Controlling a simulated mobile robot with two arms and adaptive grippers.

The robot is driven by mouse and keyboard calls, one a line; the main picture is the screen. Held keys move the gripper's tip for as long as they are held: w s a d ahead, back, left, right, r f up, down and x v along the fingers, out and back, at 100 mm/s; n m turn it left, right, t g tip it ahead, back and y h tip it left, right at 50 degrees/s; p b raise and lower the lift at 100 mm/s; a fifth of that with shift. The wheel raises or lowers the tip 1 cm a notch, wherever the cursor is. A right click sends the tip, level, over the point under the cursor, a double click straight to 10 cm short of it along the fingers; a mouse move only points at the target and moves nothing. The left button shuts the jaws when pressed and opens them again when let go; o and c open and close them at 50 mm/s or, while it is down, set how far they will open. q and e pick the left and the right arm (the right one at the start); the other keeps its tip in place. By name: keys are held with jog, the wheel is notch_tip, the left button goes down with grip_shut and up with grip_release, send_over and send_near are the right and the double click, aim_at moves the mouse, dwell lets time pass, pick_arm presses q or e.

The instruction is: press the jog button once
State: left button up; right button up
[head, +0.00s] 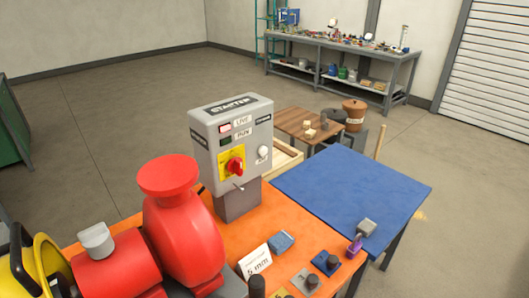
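The grey starter box (232,133) stands upright on a dark grey post at the back of the orange skid top. A round white button (263,152) sits low on the right of its front face, with a small label that I cannot read clearly. I take it for the jog button. Left of it is a red rotary switch (235,166) on a yellow plate. Above are a red lamp (225,128) marked LIVE and a dark green lamp (225,141) marked RUN. Neither of my grippers is in view.
A red pump (184,235) stands left of the box. A "5 mm" card (257,262), a blue-grey block (281,242) and small blocks lie in front. A padlock-like item (366,227) is at the blue table's (345,188) edge. The space before the button looks clear.

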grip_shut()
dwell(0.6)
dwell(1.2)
